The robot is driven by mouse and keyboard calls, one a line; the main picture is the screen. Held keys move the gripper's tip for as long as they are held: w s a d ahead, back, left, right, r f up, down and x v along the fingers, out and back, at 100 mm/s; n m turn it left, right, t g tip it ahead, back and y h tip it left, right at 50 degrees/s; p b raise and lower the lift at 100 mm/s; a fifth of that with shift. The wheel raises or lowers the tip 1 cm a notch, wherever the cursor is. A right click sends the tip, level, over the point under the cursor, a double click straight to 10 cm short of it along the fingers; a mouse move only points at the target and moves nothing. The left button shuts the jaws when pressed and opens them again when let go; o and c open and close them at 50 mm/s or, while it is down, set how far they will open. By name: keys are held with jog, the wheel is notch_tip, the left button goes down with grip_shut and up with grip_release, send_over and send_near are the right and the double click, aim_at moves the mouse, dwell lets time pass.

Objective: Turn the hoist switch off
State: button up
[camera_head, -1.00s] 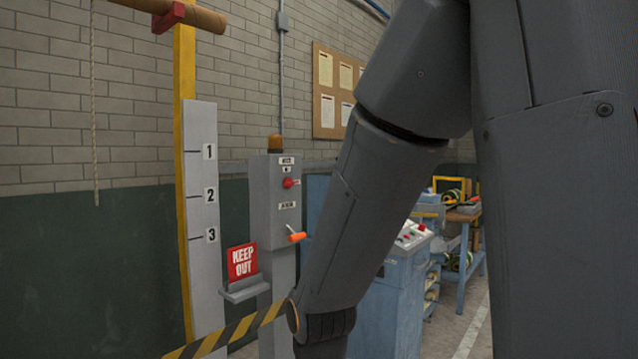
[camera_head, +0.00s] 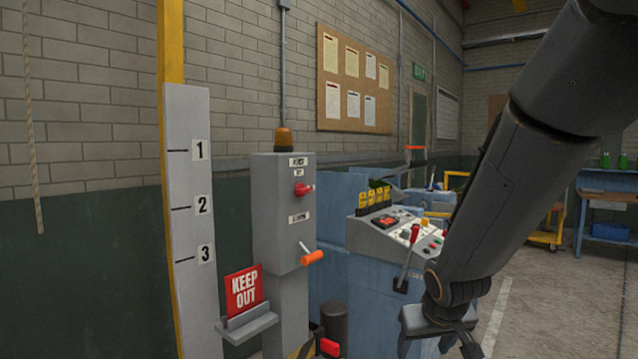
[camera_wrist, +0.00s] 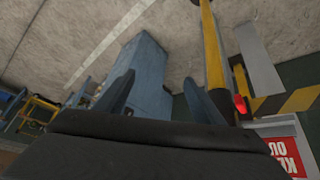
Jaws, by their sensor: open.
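The grey switch box (camera_head: 270,215) stands on a post in front of the wall, with an amber lamp (camera_head: 283,138) on top. A red switch knob (camera_head: 304,189) sits on its face between small labels, too blurred to read surely. A lever with an orange grip (camera_head: 312,257) sticks out lower on the box. My gripper (camera_wrist: 160,92) is open and empty in the wrist view, with two dark fingers spread apart and nothing between them but the blue cabinet beyond. In the head view my arm reaches down right of the box, clear of the knob; its end is near the bottom edge.
A red KEEP OUT sign (camera_head: 244,290) stands on a ledge left of the box, beside a numbered board (camera_head: 188,230). A blue console (camera_head: 400,240) with levers and buttons is right of the box. A striped barrier (camera_wrist: 270,104) shows in the wrist view. Floor at right is open.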

jog(key=w+a+r+n+t+y+p, duration=0.1)
jog(key=w+a+r+t, duration=0.1)
jog(key=w+r, duration=0.4)
jog(key=w+a+r+n+t+y+p, duration=0.1)
jog(key=w+a+r+t, duration=0.15)
jog(key=w+r, duration=0.4)
jog(key=n+y+p, duration=0.6)
jog(key=n+y, duration=0.1)
jog(key=y, duration=0.6)
send_near(308, 189)
jog(key=a, duration=0.2)
jog(key=x, duration=0.2)
jog(key=p+x, duration=0.1)
jog(key=x, duration=0.2)
jog(key=p+x, duration=0.1)
jog(key=x, duration=0.1)
jog(key=shift+w+d+f, duration=0.1)
jog(key=shift+w, duration=0.45)
jog(key=c, duration=1)
jog(key=shift+c, duration=0.2)
